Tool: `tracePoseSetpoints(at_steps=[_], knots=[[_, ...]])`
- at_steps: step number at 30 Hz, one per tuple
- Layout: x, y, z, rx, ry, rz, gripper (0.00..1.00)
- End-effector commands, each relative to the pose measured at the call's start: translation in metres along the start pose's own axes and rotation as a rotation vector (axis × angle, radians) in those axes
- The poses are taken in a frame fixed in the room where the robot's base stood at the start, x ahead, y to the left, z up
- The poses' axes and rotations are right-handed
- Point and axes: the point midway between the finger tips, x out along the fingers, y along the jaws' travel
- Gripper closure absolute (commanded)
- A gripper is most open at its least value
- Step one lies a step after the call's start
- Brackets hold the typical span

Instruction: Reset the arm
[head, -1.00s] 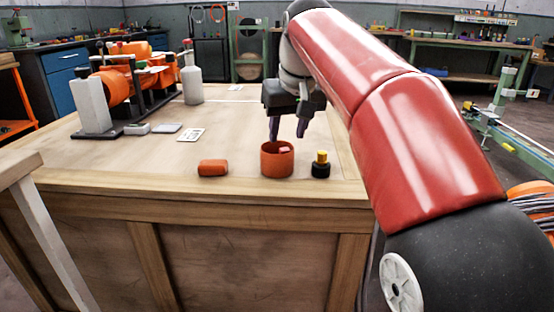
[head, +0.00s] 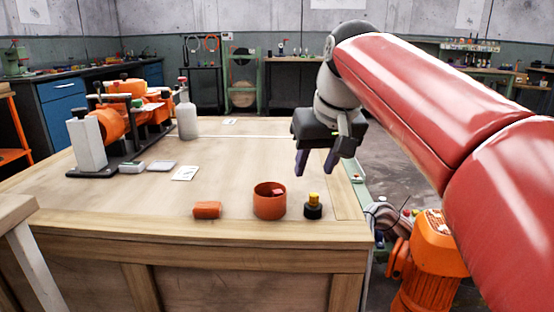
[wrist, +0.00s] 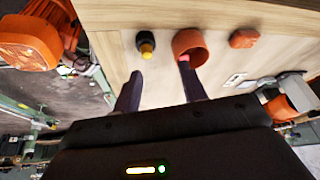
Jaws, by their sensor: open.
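My gripper (head: 315,163) is open and empty in the head view, raised above the right part of the wooden workbench (head: 130,217). Its two dark fingers point down and stand apart. In the wrist view my gripper (wrist: 160,90) also shows nothing between its fingers. My red arm reaches in from the right. Below and left of my gripper, an orange round cup (head: 269,203) stands on the bench with a small reddish piece (head: 277,192) inside. The cup also shows in the wrist view (wrist: 187,43), partly behind a finger.
A black and yellow knob-like piece (head: 313,207) stands right of the cup, and an orange block (head: 207,210) lies left of it. An orange machine (head: 110,122) and a grey bottle (head: 186,112) stand at the back left. The bench middle is clear.

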Motion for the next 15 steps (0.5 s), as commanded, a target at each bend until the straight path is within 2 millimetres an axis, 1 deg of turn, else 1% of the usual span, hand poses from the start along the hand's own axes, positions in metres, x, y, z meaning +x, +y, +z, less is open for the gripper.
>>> tracePoseSetpoints(at_steps=[1,2,3,5,6,8,9,11,12,15], knots=[[-0.007,0.013,0.021,0.033,0.009,0.000,0.58],[-0.007,0.018,0.033,0.049,0.014,0.002,0.58],[-0.006,0.023,0.050,0.069,0.021,0.005,0.58],[-0.002,0.029,0.076,0.096,0.032,0.014,0.58],[0.001,0.033,0.095,0.112,0.039,0.022,0.58],[0.008,0.036,0.123,0.136,0.049,0.039,0.58],[0.013,0.038,0.141,0.150,0.057,0.051,0.58],[0.023,0.039,0.169,0.170,0.066,0.071,0.58],[0.030,0.039,0.186,0.182,0.071,0.085,0.58],[0.047,0.039,0.223,0.205,0.081,0.120,0.58]])
